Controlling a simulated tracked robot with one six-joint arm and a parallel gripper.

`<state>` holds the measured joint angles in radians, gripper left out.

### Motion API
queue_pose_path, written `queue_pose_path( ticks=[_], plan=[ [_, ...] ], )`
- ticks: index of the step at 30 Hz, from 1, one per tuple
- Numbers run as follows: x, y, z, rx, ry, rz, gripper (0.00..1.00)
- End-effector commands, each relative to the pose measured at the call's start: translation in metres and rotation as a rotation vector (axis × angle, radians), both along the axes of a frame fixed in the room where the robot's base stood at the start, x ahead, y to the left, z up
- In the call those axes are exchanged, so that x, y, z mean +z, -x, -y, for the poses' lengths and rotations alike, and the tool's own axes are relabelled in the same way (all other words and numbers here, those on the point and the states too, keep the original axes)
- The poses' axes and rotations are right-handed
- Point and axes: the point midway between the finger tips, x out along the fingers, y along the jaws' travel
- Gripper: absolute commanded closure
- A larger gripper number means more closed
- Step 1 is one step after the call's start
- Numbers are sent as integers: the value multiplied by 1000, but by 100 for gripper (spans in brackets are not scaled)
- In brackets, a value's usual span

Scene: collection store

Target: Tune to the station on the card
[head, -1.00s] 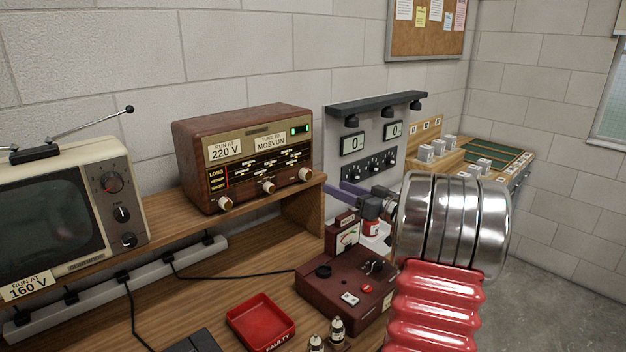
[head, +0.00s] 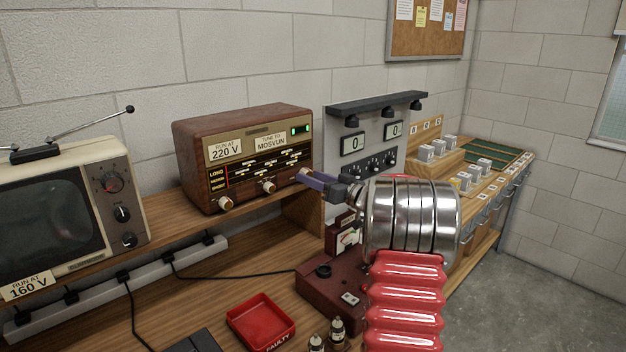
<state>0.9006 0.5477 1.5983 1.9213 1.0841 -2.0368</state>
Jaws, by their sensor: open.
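A brown wooden radio (head: 240,117) stands on the shelf. A card (head: 271,142) on its front reads "TUNE TO MOSVUN". Under it is a dark dial (head: 262,164) with several small station labels, too small to read; the pointer cannot be made out. A left knob (head: 225,204) and a middle knob (head: 268,187) show on the front. My gripper (head: 305,177) is open at the right end of the front, its fingers at the right knob, which they largely hide. I cannot tell whether they touch it.
A second card (head: 225,149) reads "RUN AT 220 V". A television (head: 50,212) stands to the left. A maroon tester (head: 330,290), a red tray (head: 261,321) and small valves (head: 337,328) sit on the bench below. A meter panel (head: 370,130) stands behind my arm.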

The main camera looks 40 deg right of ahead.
Motion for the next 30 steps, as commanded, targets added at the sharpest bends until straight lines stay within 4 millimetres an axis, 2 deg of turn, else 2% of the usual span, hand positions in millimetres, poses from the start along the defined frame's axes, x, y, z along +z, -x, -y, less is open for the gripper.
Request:
queue_pose_path(
  ticks=[3,20,21,30],
  plan=[
    [0,0,0,0,0,0,54],
    [0,1,1,-1,0,0,93],
    [0,1,-4,0,0,0,94],
    [0,1,0,1,-28,-1,94]
  ],
)
